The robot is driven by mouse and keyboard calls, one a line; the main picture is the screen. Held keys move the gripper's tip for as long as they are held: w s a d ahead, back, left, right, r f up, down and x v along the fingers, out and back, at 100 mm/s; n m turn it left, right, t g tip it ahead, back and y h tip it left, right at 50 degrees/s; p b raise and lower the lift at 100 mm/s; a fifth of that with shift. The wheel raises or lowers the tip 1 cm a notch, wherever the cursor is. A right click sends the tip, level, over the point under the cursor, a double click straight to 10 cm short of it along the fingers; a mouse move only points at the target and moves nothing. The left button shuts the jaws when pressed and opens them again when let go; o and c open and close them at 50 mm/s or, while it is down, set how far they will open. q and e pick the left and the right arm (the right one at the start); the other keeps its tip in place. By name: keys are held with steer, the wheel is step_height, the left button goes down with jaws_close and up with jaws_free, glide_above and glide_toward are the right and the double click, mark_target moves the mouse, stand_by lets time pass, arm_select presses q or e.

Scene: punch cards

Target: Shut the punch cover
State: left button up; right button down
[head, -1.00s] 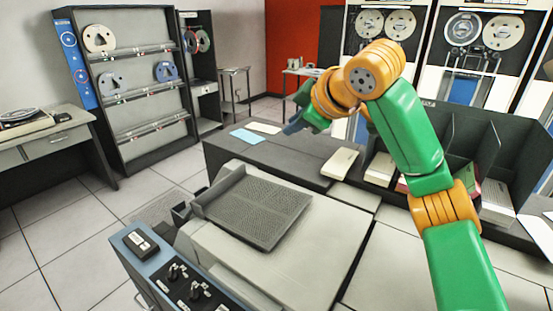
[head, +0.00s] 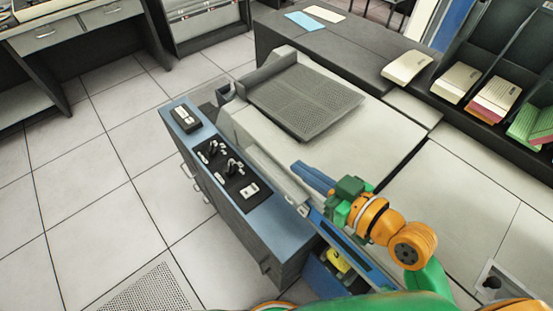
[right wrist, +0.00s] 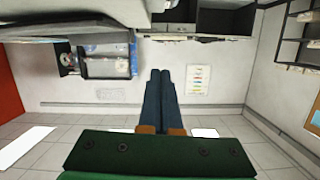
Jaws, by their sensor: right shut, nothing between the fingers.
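The card punch (head: 345,125) is a light grey machine with a dark perforated panel (head: 305,95) on its top. I cannot tell clearly which part is the cover or how far open it stands; a pale raised strip (head: 275,172) runs along the machine's near left edge. My right gripper (head: 299,167) is shut and empty, its blue fingers over that edge, pointing up and left. I cannot tell whether they touch the machine. The right wrist view shows the two dark fingers (right wrist: 160,74) together with nothing between them. My left gripper is not in view.
A blue control panel (head: 215,160) with switches and knobs stands left of the punch. Card stacks (head: 406,66) lie behind and at the right. A yellow object (head: 334,262) shows low below the arm. The tiled floor at left is free.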

steer(key=r+b+x, duration=0.1)
steer(key=x, duration=0.2)
steer(key=p, duration=0.1)
glide_above(271, 174)
step_height(271, 174, down, 3)
steer(key=shift+w, duration=0.15)
step_height(271, 174, down, 3)
steer(key=shift+r, duration=0.1)
steer(key=shift+s+f, duration=0.2)
steer(key=shift+f, duration=0.35)
